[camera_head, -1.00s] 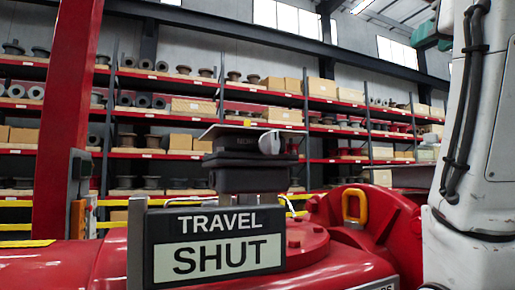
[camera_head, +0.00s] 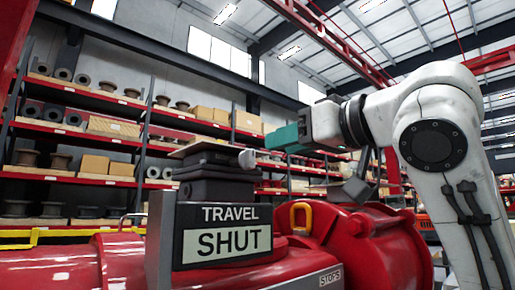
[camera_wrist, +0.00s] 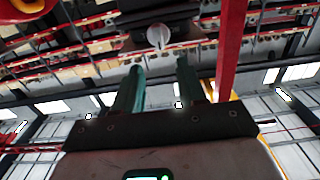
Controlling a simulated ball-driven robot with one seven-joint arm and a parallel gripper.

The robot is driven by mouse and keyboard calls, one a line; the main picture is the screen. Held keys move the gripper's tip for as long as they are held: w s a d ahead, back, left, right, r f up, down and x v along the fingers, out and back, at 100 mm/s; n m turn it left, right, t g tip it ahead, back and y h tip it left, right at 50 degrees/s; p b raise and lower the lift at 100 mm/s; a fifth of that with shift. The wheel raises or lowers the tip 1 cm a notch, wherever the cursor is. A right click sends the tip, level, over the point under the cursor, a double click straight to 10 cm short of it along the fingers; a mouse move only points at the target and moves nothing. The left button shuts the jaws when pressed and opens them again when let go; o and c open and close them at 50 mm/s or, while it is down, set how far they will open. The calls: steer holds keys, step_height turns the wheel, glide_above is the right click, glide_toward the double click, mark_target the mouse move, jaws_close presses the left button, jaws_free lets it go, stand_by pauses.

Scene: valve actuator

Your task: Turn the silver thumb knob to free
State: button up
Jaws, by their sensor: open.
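The silver thumb knob (camera_head: 247,158) sticks out from the right side of the dark switch box (camera_head: 205,172) on top of the red actuator. In the wrist view the knob (camera_wrist: 158,36) shows round and pale, end on, just beyond the fingertips and in line with the gap between them. My gripper (camera_wrist: 160,64) has two teal fingers spread apart with nothing between them. In the head view its teal part (camera_head: 284,138) is to the right of the knob and slightly higher, apart from it. The knob's pointer mark is too small to read.
A sign (camera_head: 226,236) reading TRAVEL SHUT stands in front of the box. A yellow lifting eye (camera_head: 301,217) rises from the red actuator body (camera_head: 345,235) to the right. Loaded shelves (camera_head: 85,145) stand behind. The air around the knob's right side looks clear.

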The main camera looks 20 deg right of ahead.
mark_target(253, 151)
steer(key=p+x, duration=0.1)
steer(key=x, duration=0.6)
steer(key=shift+w+a, duration=0.1)
steer(key=shift+w, duration=0.25)
jaws_close()
